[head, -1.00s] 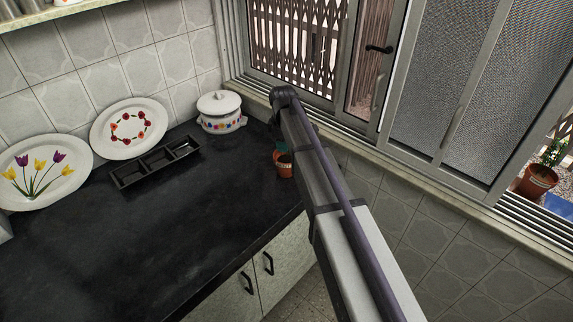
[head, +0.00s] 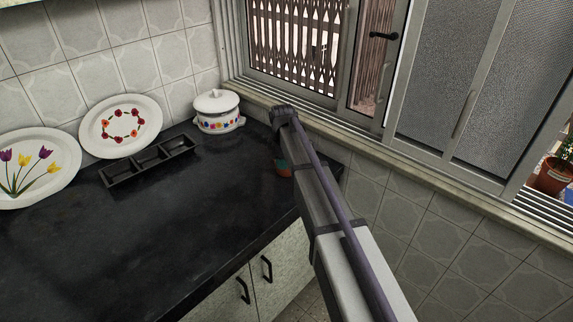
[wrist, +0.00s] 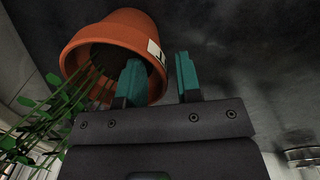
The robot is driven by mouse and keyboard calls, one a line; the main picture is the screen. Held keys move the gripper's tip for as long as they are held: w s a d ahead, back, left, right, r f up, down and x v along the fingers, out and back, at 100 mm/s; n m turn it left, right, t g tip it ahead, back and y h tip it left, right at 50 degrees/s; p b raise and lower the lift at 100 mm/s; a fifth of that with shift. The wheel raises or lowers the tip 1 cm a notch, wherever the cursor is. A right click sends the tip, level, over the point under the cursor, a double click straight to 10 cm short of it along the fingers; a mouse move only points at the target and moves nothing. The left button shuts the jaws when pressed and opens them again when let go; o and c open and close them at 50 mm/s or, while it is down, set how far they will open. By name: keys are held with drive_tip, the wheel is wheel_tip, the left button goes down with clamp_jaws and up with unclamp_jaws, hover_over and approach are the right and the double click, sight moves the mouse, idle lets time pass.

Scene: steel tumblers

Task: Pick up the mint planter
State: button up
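A terracotta pot (wrist: 110,32) with a green leafy plant (wrist: 50,122) fills the upper left of the wrist view. It has a white label (wrist: 156,52), mostly hidden, so I cannot read whether it says mint. My gripper (wrist: 159,78) is open. Its left teal finger overlaps the pot's mouth; its right finger is outside the rim, with a visible gap. The pot's rim lies partly between them, and I cannot tell if a finger touches it. In the head view, a bit of terracotta (head: 284,171) shows beside my arm, with teal at its top; my arm hides the rest.
The black counter (head: 150,235) has clear room at its middle. A black divided tray (head: 150,160), two decorated plates (head: 121,127) and a lidded white pot (head: 217,112) stand along the back. The window wall is close on the right. Another potted plant (head: 553,176) is outside.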

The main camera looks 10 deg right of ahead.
clamp_jaws()
drive_tip(key=shift+r, duration=0.1)
idle(0.4)
